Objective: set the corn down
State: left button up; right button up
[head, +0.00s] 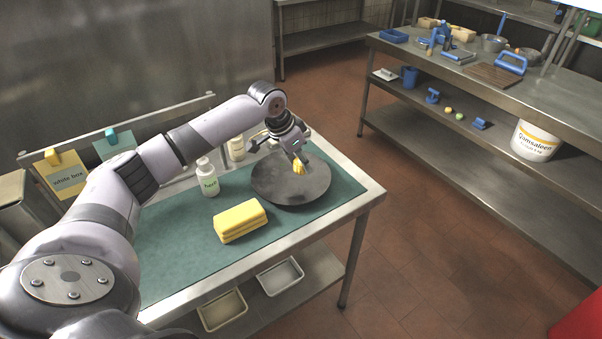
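The corn (299,168) is a small yellow piece at the tips of my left gripper (298,161), which points down and appears shut on it. The corn is over the dark round plate (285,195) on the green mat (180,255). I cannot tell whether the corn touches the plate. The fingers hide part of the corn. My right gripper is not in view.
A yellow block (240,220) and a white bottle (208,178) stand left of the plate. Another bottle (237,149) is behind. A steel counter (560,95) with tools stands right, across a clear floor.

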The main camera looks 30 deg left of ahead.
aim_at(301, 185)
pick_arm(q)
notch_tip(301, 185, down, 5)
jog(key=shift+p, duration=0.3)
jog(key=shift+f, duration=0.3)
jog(key=shift+f, duration=0.1)
jog(key=o, duration=1.1)
jog(key=b+v, duration=0.1)
jog(key=v, duration=1.1)
